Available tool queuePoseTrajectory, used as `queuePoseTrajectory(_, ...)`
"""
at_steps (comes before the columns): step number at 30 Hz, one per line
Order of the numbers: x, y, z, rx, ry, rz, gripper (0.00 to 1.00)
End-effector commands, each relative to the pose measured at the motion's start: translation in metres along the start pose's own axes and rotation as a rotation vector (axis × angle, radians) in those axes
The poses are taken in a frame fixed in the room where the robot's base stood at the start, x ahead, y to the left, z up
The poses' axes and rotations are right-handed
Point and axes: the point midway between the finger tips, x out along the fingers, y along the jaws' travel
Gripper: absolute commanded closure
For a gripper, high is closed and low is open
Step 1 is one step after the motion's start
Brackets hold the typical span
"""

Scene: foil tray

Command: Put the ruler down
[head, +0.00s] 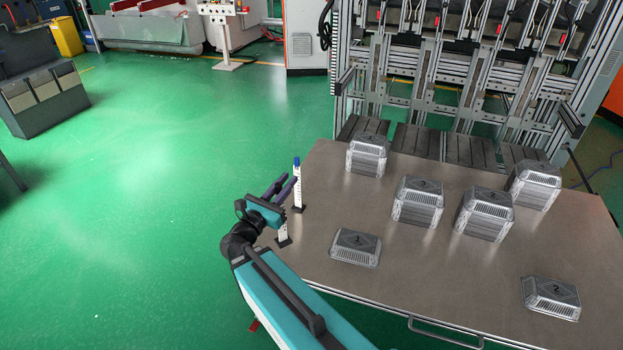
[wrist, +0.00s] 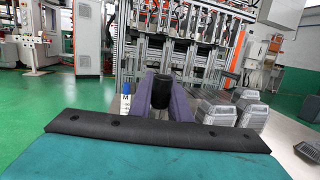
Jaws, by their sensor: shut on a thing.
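My gripper (head: 283,187) is at the left edge of the table, its purple fingers shut on an upright ruler. The ruler's white lower part and dark foot (head: 283,236) show below the gripper in the head view; my gripper hides its upper part. In the wrist view, its dark top (wrist: 162,92) sits between the fingers. I cannot tell whether the foot touches the table. A similar white upright post with a blue top (head: 297,186) stands just beyond, on a dark foot; it also shows left of the fingers in the wrist view (wrist: 126,99).
The metal table (head: 400,270) carries several grey foil tray stacks, among them one at the back (head: 367,157) and one in the middle (head: 418,203). A low tray marked 1 (head: 355,247) lies right of the ruler. Another marked 2 (head: 552,298) lies front right. Machinery stands behind.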

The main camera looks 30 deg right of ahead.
Motion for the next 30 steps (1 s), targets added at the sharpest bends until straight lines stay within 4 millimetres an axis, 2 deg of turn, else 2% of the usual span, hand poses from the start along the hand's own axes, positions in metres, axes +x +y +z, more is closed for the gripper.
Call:
queuePoseTrajectory(1,-0.013,0.011,0.003,0.003,-0.001,0.017,1.0)
queuePoseTrajectory(6,-0.05,0.037,0.009,0.01,0.0,0.06,1.0)
queuePoseTrajectory(15,-0.115,0.073,0.019,0.02,-0.001,0.129,1.0)
queuePoseTrajectory(21,-0.137,0.082,0.022,0.024,0.0,0.152,1.0)
queuePoseTrajectory(30,-0.141,0.084,0.023,0.024,-0.001,0.155,1.0)
